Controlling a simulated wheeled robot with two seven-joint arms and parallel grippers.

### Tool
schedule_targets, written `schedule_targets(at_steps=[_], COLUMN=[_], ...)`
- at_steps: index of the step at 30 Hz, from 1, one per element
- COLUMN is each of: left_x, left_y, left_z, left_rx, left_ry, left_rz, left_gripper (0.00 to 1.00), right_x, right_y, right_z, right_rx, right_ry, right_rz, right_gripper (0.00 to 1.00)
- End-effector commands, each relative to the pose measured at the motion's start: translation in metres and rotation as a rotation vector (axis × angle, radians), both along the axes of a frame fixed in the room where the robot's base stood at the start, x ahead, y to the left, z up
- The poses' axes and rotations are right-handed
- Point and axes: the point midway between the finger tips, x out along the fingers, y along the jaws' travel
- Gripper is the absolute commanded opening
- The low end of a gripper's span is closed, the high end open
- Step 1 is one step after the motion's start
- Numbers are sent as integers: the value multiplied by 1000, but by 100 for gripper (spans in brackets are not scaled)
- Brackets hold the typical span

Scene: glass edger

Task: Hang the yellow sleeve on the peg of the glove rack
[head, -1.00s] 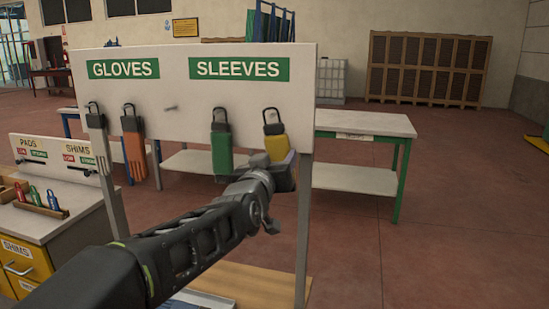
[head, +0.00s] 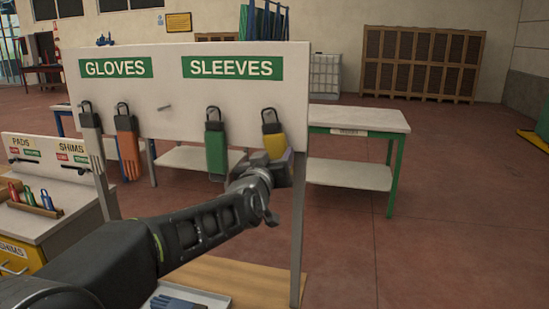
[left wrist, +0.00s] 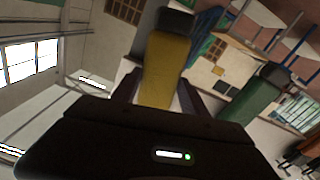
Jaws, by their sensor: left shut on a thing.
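The yellow sleeve (head: 274,146) is upright against the right end of the glove rack (head: 225,128), below the SLEEVES sign. Its dark hanging loop is at the board; I cannot tell whether a peg passes through it. My left gripper (head: 279,168) is at the sleeve's lower part, shut on it. In the left wrist view the yellow sleeve (left wrist: 165,72) stands between the two fingers (left wrist: 158,98), with its dark top end farthest away. My right gripper is not in view.
A green sleeve (head: 216,150) hangs just left. A grey glove (head: 92,140) and an orange glove (head: 128,150) hang under GLOVES, with a bare peg (head: 164,107) beside them. A tray (head: 212,296) with a blue glove (head: 180,303) lies below. A bench (head: 350,175) stands behind.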

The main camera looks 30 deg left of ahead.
Motion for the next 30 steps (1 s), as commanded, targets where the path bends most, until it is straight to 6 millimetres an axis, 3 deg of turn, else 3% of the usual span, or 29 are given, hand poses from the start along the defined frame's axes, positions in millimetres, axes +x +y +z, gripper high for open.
schedule_targets(at_steps=[11, 12, 21, 30], left_x=[0, 0, 0, -1], left_y=[0, 0, 0, 0], left_z=[0, 0, 0, -1], left_rx=[0, 0, 0, 1], left_ry=[0, 0, 0, 1], left_rz=[0, 0, 0, 0], left_gripper=[12, 53, 77, 77], right_x=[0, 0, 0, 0], right_y=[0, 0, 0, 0], right_z=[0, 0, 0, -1], right_rx=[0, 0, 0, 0], right_ry=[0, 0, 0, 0], right_rz=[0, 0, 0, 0], right_gripper=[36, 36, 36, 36])
